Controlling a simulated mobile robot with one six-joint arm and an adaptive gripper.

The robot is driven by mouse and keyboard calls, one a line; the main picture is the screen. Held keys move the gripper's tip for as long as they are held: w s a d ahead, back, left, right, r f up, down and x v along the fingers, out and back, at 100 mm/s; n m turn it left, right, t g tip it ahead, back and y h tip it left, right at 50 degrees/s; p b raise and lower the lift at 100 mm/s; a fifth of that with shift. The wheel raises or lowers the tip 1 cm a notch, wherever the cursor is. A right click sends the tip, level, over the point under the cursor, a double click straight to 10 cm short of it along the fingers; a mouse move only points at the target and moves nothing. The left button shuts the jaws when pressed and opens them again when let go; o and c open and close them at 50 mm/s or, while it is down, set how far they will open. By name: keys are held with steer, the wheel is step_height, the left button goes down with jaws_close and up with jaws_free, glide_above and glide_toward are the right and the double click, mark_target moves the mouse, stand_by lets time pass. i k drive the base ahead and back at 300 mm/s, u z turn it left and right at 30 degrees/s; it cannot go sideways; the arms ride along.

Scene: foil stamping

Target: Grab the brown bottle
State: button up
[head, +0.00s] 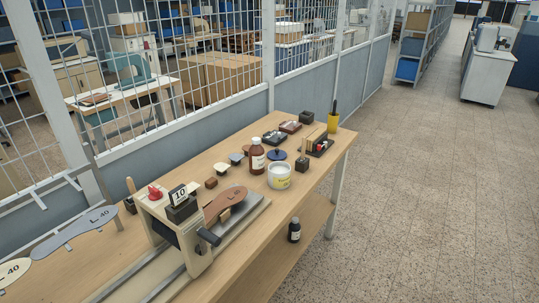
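A brown bottle (257,160) with a white cap and a pale label stands upright on the wooden workbench (285,195), near its middle. A white jar (279,177) with a yellowish label stands close to its right and nearer the front edge. A second, smaller dark bottle (294,231) with a pale label stands on the lower shelf under the bench. My gripper is not in view.
A stamping machine (180,226) with a brown sole (225,203) stands left of the bottle. A mesh partition (226,48) runs behind; open floor (430,190) lies right.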

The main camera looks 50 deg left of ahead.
mark_target(256, 153)
steer(key=u, duration=0.05)
steer(key=i, duration=1.35)
steer(key=u, duration=3.4)
